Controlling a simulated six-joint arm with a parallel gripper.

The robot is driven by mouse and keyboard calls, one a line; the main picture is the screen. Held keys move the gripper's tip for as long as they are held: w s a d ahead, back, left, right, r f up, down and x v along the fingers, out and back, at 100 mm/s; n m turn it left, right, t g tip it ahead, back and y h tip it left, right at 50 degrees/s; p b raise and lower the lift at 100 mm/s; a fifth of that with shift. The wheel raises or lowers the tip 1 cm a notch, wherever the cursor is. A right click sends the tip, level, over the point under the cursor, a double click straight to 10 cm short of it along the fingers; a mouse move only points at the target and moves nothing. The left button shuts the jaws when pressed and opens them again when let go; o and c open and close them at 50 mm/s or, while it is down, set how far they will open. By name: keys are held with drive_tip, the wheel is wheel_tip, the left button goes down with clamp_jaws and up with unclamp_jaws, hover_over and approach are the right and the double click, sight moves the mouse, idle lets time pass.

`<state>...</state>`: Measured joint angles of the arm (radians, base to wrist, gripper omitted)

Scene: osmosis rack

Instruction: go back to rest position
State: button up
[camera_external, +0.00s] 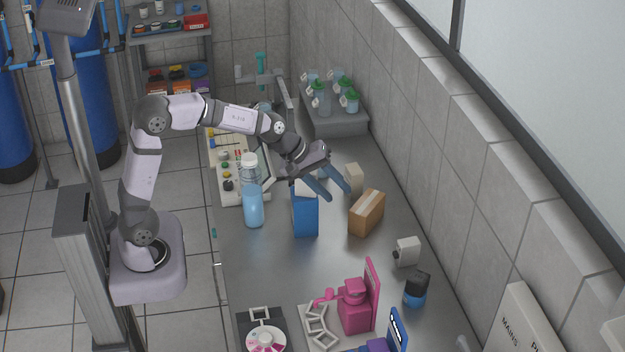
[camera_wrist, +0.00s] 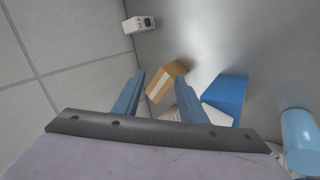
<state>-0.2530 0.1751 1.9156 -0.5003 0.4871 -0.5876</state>
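My gripper (camera_external: 332,184) is raised above the bench, over the area between a blue box and a cardboard box. Its two blue fingers are spread apart with nothing between them in the external view. In the wrist view my gripper (camera_wrist: 160,97) also shows its fingers apart, with the cardboard box (camera_wrist: 166,80) seen below and beyond them. The arm reaches out over the bench (camera_external: 275,262) from its base at the left.
On the bench stand a blue box (camera_external: 305,215), a cardboard box (camera_external: 367,212), a light blue bottle (camera_external: 253,206), a beige block (camera_external: 354,178) and a white device (camera_external: 407,252). Green-capped bottles (camera_external: 321,98) stand on a raised shelf at the back. A pink apparatus (camera_external: 356,306) is at the front.

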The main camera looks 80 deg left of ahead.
drive_tip(key=s+d+f+m+g, duration=0.2)
drive_tip(key=s+f+m, duration=0.2)
drive_tip(key=s, duration=0.5)
drive_tip(key=s+d+f+m+g, duration=0.2)
drive_tip(key=s+f+m, duration=0.3)
drive_tip(key=s, duration=0.5)
drive_tip(key=s+d+f+m+g+y+b, duration=0.1)
drive_tip(key=s+d+f+m+g, duration=0.2)
drive_tip(key=s, duration=0.6)
drive_tip(key=shift+s+f+m, duration=0.35)
drive_tip(key=shift+f+m, duration=0.45)
drive_tip(key=shift+m, duration=0.2)
